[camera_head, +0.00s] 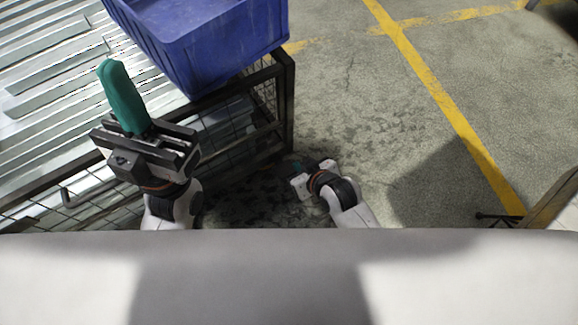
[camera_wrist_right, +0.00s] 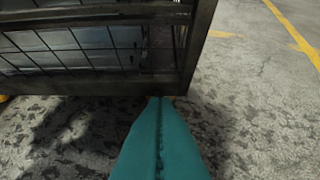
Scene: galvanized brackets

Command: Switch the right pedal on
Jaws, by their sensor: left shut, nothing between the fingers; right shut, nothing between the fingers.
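No pedal can be made out in either view. My left gripper (camera_head: 113,72) has teal fingers and is shut and empty, raised over the front edge of the wire-sided cart at the left of the head view. My right gripper (camera_head: 296,164) is low, near the cart's lower right corner, and looks small in the head view. In the right wrist view its teal fingers (camera_wrist_right: 158,140) are shut together with nothing between them. Their tips point at the cart's dark lower rail, and I cannot tell whether they touch it.
The dark metal cart (camera_head: 288,100) with mesh sides carries galvanized brackets (camera_head: 50,75) and a blue crate (camera_head: 215,45). Its frame also shows in the right wrist view (camera_wrist_right: 195,50). Concrete floor with a yellow line (camera_head: 440,87) lies open to the right. A brown edge (camera_head: 553,203) is at far right.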

